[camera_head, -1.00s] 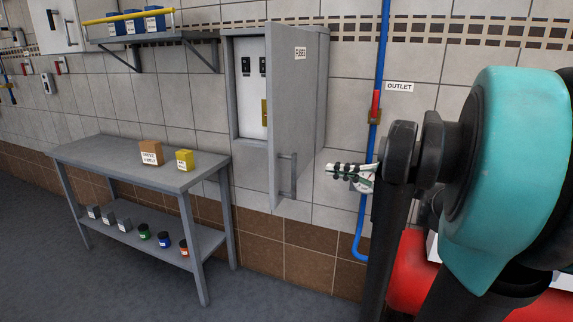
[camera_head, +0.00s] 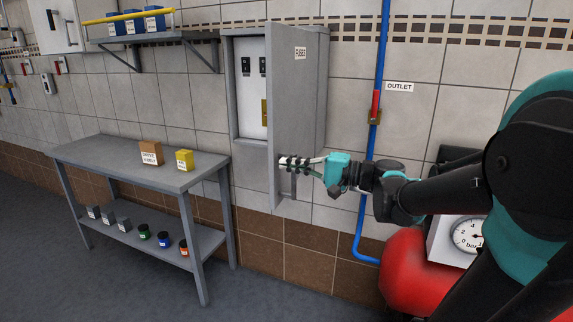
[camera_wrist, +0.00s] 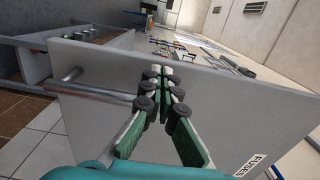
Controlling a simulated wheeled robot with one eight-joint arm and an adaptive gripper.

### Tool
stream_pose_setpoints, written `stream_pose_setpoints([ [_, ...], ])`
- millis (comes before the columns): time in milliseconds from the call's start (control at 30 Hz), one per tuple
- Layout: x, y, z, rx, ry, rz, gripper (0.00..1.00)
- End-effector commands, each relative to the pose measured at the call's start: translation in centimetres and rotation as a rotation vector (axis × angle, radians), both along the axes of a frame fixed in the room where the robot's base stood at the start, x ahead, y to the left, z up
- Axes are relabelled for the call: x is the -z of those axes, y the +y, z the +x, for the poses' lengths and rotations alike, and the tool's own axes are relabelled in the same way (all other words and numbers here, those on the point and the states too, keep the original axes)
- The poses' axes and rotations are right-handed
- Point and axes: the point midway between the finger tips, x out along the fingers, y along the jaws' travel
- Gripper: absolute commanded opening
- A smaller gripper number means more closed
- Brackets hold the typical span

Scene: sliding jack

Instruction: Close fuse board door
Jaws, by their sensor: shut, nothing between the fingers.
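The grey fuse board door (camera_head: 300,105), labelled "FUSES", stands open, swung out from the wall on its right side. Part of the white inner panel (camera_head: 252,80) with black fuses shows in the head view. My gripper (camera_head: 284,161) is shut and empty, at the lower part of the door's outer face beside the bar handle (camera_head: 286,182). In the wrist view my gripper (camera_wrist: 161,72) lies over the door face (camera_wrist: 225,105), near its free edge, with the handle (camera_wrist: 90,90) to the left of the fingers. Whether the fingertips touch the door I cannot tell.
A grey table (camera_head: 110,168) with a brown box and a yellow box stands left of the cabinet. A blue pipe (camera_head: 381,60) with a red valve handle runs down the wall at right. A red tank (camera_head: 400,270) with a gauge (camera_head: 468,236) is at lower right.

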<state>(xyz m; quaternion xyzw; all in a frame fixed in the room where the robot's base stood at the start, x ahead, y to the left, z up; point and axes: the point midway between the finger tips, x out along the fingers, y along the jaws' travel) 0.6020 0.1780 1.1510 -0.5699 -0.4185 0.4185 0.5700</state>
Motion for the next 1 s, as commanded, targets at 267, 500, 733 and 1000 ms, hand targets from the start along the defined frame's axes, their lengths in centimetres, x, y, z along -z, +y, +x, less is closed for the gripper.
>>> stream_pose_setpoints([
  [267,0.0,0.9,0.3,0.000,0.000,0.000,0.00],
  [500,0.0,0.9,0.3,0.000,0.000,0.000,0.00],
  [733,0.0,1.4,0.3,0.010,0.000,0.000,0.00],
  [1000,0.0,4.4,1.0,0.073,0.000,0.000,0.00],
])
